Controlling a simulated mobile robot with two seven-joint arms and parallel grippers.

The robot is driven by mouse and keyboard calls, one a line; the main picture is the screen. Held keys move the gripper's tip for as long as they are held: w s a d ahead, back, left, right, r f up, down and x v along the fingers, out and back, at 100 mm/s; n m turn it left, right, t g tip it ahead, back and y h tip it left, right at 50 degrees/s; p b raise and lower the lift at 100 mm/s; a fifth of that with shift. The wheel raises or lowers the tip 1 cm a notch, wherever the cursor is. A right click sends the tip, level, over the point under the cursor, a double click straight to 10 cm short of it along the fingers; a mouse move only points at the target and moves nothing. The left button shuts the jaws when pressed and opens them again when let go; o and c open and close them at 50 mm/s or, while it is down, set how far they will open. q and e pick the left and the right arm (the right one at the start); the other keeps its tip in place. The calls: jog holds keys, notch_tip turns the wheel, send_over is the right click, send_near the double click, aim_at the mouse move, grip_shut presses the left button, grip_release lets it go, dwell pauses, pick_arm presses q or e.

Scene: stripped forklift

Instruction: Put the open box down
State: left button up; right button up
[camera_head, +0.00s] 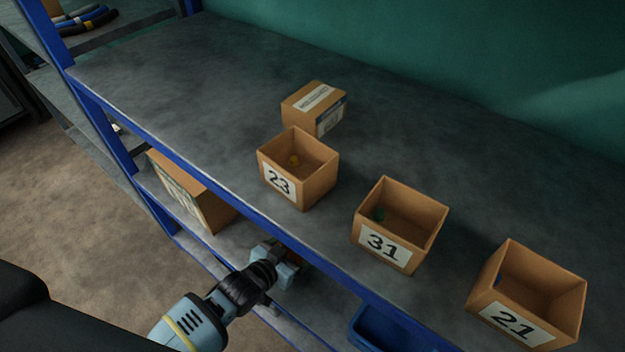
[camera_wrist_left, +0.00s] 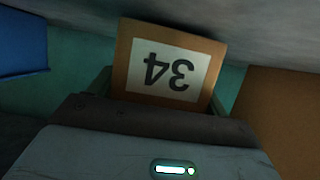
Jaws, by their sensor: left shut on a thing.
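A brown cardboard box labelled 34 (camera_wrist_left: 140,85) is between the fingers of my left gripper (camera_wrist_left: 163,92) in the left wrist view, where its label appears upside down. My left gripper also shows in the head view (camera_head: 287,264), reaching in under the blue front edge of the upper shelf. The gripper is shut on this box. In the head view the box is almost wholly hidden by the upper shelf and the gripper. The box's edge is close to a grey surface in the wrist view; I cannot tell whether they touch. My right gripper is not in view.
Open boxes 23 (camera_head: 318,183), 31 (camera_head: 424,240) and 21 (camera_head: 560,300) stand on the upper shelf (camera_head: 200,85), with a closed box (camera_head: 297,100) behind. On the lower level, a larger carton (camera_head: 190,190) stands left of my gripper and a blue bin (camera_head: 375,330) right.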

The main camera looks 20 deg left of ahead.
pick_arm(q)
jog(key=shift+f+b, duration=0.3)
jog(key=shift+f, duration=0.15)
jog(key=o, duration=1)
jog(key=shift+r, duration=0.1)
jog(key=shift+r, duration=0.1)
jog(key=shift+r+p, duration=0.25)
jog(key=shift+p, duration=0.05)
jog(key=shift+s+a+r, duration=0.1)
jog(key=shift+s+r, duration=0.05)
jog(key=shift+s, duration=0.15)
jog(key=p+v, duration=0.2)
jog(key=v, duration=0.8)
jog(key=shift+s+a, duration=0.3)
jog(key=shift+s, duration=0.05)
